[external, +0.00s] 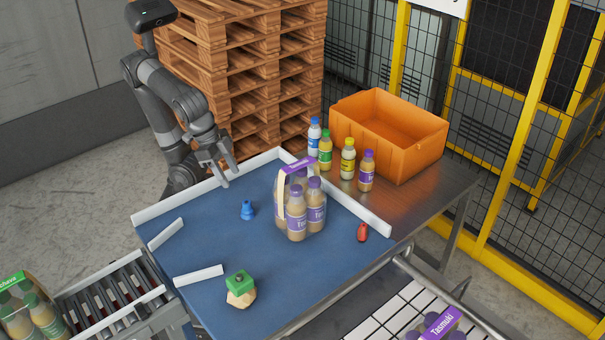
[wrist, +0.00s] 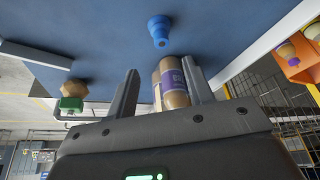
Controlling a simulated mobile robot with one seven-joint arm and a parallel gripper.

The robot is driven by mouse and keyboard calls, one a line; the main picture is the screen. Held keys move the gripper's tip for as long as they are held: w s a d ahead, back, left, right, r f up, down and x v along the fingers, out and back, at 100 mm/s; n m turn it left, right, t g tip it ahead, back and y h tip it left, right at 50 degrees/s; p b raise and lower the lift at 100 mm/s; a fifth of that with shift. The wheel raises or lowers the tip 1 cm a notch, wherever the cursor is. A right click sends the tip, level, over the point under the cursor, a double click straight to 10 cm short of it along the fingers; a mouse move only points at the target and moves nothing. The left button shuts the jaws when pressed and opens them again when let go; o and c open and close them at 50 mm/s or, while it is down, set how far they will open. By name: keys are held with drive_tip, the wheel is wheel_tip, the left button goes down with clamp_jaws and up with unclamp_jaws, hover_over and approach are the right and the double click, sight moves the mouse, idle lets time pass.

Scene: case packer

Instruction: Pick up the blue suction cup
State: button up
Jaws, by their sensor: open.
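The blue suction cup (external: 247,210) stands on the blue table surface (external: 190,235), left of the group of bottles. It also shows in the wrist view (wrist: 159,30), near the top middle, beyond my fingertips. My gripper (external: 221,170) is above the back edge of the table in the external view, behind the suction cup and apart from it. In the wrist view its two fingers (wrist: 161,90) are spread, with nothing held between them. Bottles show behind and between the fingers there.
A pack of bottles with purple labels (external: 297,222) stands right of the suction cup. A green and tan object (external: 240,288) is near the front, and a red object (external: 362,232) is at right. Several bottles (external: 347,160) stand by an orange crate (external: 418,155). White rails (external: 200,275) border the table.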

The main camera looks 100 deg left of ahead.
sight(246, 202)
drive_tip(key=x, duration=0.5)
drive_tip(key=shift+f, duration=0.4)
drive_tip(key=shift+w+x, duration=0.1)
drive_tip(key=shift+x, duration=1.4)
drive_tip(key=shift+w+x, duration=0.15)
drive_tip(key=shift+x, duration=1.35)
drive_tip(key=shift+r, duration=0.1)
drive_tip(key=shift+c, duration=0.4)
drive_tip(key=shift+a, duration=0.1)
clamp_jaws()
drive_tip(key=shift+r, duration=0.1)
